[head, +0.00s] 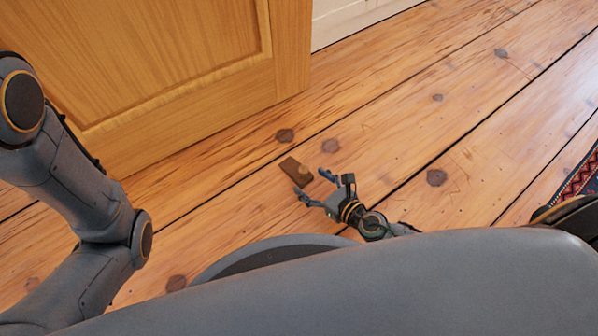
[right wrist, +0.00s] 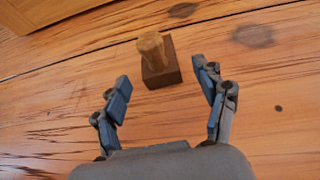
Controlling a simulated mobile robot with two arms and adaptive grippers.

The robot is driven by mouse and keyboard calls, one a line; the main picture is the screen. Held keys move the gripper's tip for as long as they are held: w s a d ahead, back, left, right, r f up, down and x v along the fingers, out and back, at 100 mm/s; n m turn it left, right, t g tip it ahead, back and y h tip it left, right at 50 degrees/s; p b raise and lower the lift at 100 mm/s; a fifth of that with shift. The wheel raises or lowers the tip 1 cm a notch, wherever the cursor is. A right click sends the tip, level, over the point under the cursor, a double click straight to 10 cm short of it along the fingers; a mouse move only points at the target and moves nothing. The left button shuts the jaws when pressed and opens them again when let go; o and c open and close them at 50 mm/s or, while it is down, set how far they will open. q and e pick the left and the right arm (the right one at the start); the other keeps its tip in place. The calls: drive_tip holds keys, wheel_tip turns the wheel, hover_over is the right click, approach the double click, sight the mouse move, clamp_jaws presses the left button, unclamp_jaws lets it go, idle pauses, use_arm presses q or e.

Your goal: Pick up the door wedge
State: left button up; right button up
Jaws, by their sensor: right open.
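The door wedge (head: 292,167) is a small brown wooden block on the plank floor, near the bottom of the door. In the right wrist view the wedge (right wrist: 164,76) shows a lighter round knob on top. My right gripper (head: 317,184) is open, low over the floor, with its fingertips close to the wedge. In the right wrist view the wedge lies just beyond and between the two spread blue fingertips (right wrist: 163,89). Nothing is between the fingers, and I cannot tell if one touches it. My left gripper is not in view; only the left arm shows.
A wooden door (head: 170,70) stands at the upper left, a short way behind the wedge. A white skirting board (head: 345,18) runs along the top. A patterned rug (head: 582,178) lies at the right edge. The floor (head: 460,120) right of the wedge is clear.

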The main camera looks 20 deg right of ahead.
sight(306, 179)
drive_tip(key=x, duration=0.4)
drive_tip(key=shift+w+a+f, duration=0.1)
drive_tip(key=shift+w+a, duration=0.05)
drive_tip(key=shift+w, duration=0.1)
drive_tip(key=shift+c, duration=0.4)
drive_tip(key=c, duration=1.2)
